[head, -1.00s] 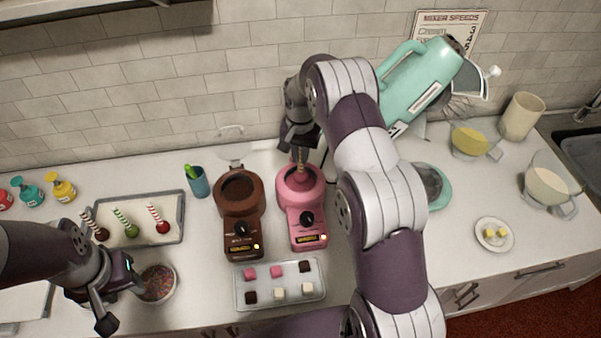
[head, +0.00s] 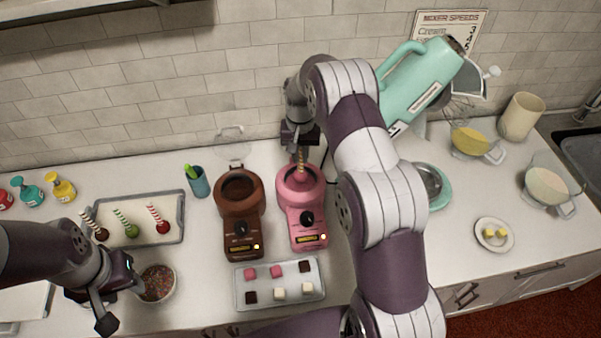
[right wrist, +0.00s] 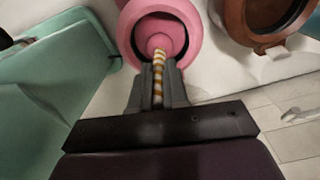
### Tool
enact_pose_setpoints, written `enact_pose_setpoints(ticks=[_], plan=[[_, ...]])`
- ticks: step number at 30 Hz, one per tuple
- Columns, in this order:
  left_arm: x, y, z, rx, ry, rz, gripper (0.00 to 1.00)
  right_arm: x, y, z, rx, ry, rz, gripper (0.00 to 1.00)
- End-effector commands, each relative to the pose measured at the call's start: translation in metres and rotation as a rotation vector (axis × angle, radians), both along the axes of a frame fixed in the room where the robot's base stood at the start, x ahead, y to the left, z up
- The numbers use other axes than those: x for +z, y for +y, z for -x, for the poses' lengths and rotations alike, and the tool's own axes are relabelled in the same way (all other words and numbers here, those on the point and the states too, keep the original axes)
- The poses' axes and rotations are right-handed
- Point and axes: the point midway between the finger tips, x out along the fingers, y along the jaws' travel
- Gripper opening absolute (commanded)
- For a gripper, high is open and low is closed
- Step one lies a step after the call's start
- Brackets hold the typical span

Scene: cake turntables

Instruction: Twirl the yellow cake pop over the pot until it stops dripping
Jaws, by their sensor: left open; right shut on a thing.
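My right gripper (head: 300,140) is shut on the striped yellow-and-white stick of the yellow cake pop (head: 300,158), above the pink melting pot (head: 300,182). In the right wrist view the stick (right wrist: 158,75) runs from between the fingers down to a pink-coated ball (right wrist: 158,44) inside the pink pot (right wrist: 188,22). Whether the ball touches the coating in the pot, or drips, I cannot tell. My left gripper (head: 118,300) is open and empty, low at the left beside a bowl of sprinkles.
A brown chocolate pot (head: 240,190) stands just left of the pink one. A tray of small cubes (head: 240,303) lies in front. A tray (head: 178,233) with several cake pops is at the left, near the sprinkle bowl (head: 172,292). A teal mixer (head: 415,90) stands right.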

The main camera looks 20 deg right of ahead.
Motion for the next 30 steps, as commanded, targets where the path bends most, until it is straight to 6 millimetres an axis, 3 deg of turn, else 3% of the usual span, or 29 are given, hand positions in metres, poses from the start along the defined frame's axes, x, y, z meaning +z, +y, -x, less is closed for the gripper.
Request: enact_pose_setpoints(ticks=[5, 18, 30], plan=[[0.004, 0.000, 0.000, 0.000, 0.000, 0.000, 0.43, 0.005, 0.000, 0.000, -0.002, -0.001, 0.000, 0.00], [0.035, 0.000, 0.000, 0.000, 0.000, 0.000, 0.43, 0.051, 0.000, 0.000, -0.003, -0.001, 0.000, 0.00], [0.033, 0.000, 0.000, 0.000, 0.000, 0.000, 0.43, 0.050, 0.000, 0.000, -0.004, 0.000, 0.000, 0.00]])
